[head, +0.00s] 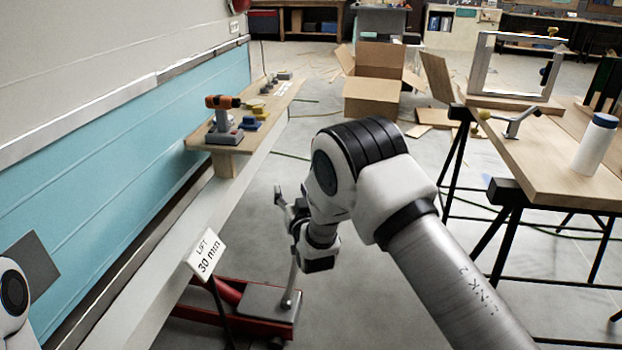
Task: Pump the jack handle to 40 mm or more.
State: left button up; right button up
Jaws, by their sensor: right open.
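A red floor jack (228,293) stands low beside the camper's pale side beam. Its grey handle (291,288) rises from the jack's right end, and its upper part is hidden behind my right wrist. A white sign (207,254) above the jack reads "LIFT 30 mm". My right gripper (284,210) is open, above the handle's visible part. I cannot tell whether its fingers touch the handle. My left arm shows only at the lower left edge, and its gripper is out of view.
A workbench (540,165) with a white bottle (594,146) stands at right. A cardboard box (372,98) sits behind. Grey floor between them is mostly clear.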

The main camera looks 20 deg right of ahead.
jog(key=d+f+p, duration=0.2)
jog(key=d, duration=0.7)
jog(key=shift+m+g, duration=0.3)
jog(key=w+b, duration=0.1)
jog(key=w, duration=0.5)
jog(key=shift+a+r+b, duration=0.1)
jog(key=shift+r+b, duration=0.05)
jog(key=shift+b, duration=0.2)
jog(key=shift+w, duration=0.35)
pick_arm(q)
jog(key=shift+r, duration=0.8)
pick_arm(e)
jog(key=shift+r, duration=0.1)
grip_shut()
